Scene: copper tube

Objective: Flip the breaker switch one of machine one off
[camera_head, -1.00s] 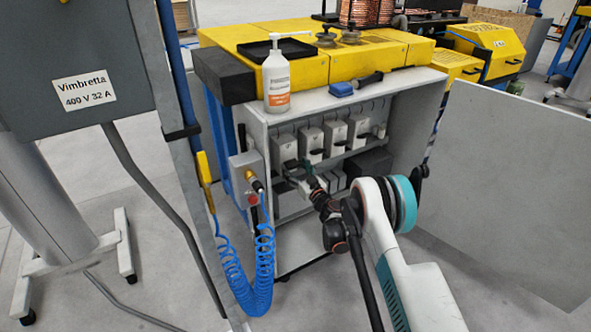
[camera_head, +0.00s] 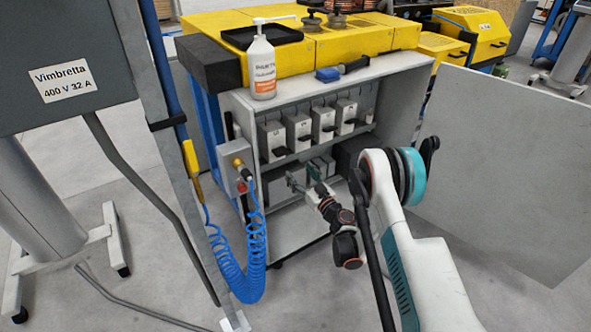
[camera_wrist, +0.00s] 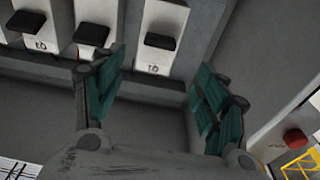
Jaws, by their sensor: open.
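A row of white breaker boxes with black switch handles hangs inside the open grey cabinet (camera_head: 245,95). The leftmost breaker in the head view (camera_head: 271,134) is nearest my gripper (camera_head: 302,184). In the wrist view several black handles show along the top: one at right (camera_wrist: 160,42), one in the middle (camera_wrist: 92,35) and one at left. I cannot tell their on or off positions. My gripper, also in the wrist view (camera_wrist: 160,82), is open and empty. Its fingers are apart below the row, with the right handle above the gap between them. I see no contact.
A grey box with a red button (camera_head: 242,187) and a blue coiled hose (camera_head: 240,265) are left of the cabinet. The open door panel (camera_head: 500,170) stands at right. A bottle (camera_head: 262,65) stands on top. Grey boxes sit on the lower shelf.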

